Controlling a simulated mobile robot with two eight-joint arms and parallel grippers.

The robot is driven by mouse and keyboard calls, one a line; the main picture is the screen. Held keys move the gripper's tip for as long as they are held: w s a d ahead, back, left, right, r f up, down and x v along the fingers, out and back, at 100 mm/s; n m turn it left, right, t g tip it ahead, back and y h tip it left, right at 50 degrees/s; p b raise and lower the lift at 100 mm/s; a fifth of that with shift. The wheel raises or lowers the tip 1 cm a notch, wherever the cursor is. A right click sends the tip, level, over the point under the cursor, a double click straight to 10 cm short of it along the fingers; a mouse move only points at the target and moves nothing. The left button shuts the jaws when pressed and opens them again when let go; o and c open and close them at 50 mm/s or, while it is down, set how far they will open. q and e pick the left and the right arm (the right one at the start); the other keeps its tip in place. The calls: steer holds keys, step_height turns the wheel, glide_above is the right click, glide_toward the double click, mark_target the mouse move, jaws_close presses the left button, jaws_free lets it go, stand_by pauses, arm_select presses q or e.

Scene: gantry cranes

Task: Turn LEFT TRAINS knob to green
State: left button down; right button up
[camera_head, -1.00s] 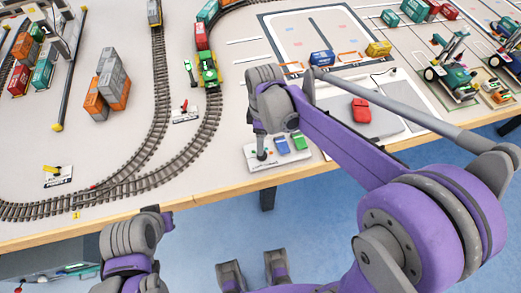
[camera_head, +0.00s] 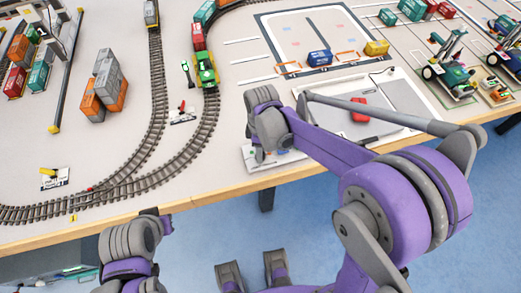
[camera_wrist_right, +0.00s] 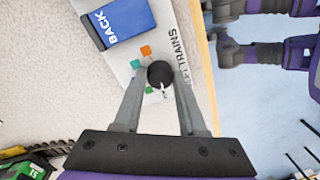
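The LEFT TRAINS knob (camera_wrist_right: 160,75) is a round black knob with a white pointer on its light panel (camera_wrist_right: 170,25), in the right wrist view. The pointer is toward the bottom of that picture. Small orange (camera_wrist_right: 146,50), teal (camera_wrist_right: 136,64) and green (camera_wrist_right: 149,90) squares lie beside the knob. My right gripper (camera_wrist_right: 160,80) has its fingers on either side of the knob; I cannot tell whether they touch it. In the head view, the right gripper (camera_head: 259,155) is over the panel (camera_head: 250,163) and hides the knob. My left gripper (camera_head: 160,218) is at the table's front edge, its fingers unclear.
A blue BACK button (camera_wrist_right: 120,20) is next to the knob. A red block (camera_head: 360,108) lies on a grey board to the right. Tracks (camera_head: 155,170), a green train (camera_head: 206,72) and stacked containers (camera_head: 106,80) stand on the table. The wooden table edge (camera_head: 215,192) is close to the panel.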

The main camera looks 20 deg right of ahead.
jaws_close()
steer(key=shift+m, duration=0.4)
steer(key=m, duration=0.2)
steer(key=shift+m+b, duration=0.3)
steer(key=shift+m, duration=2.1)
steer(key=o, duration=0.8)
jaws_free()
steer(key=shift+c, duration=0.2)
steer(key=shift+r, duration=0.1)
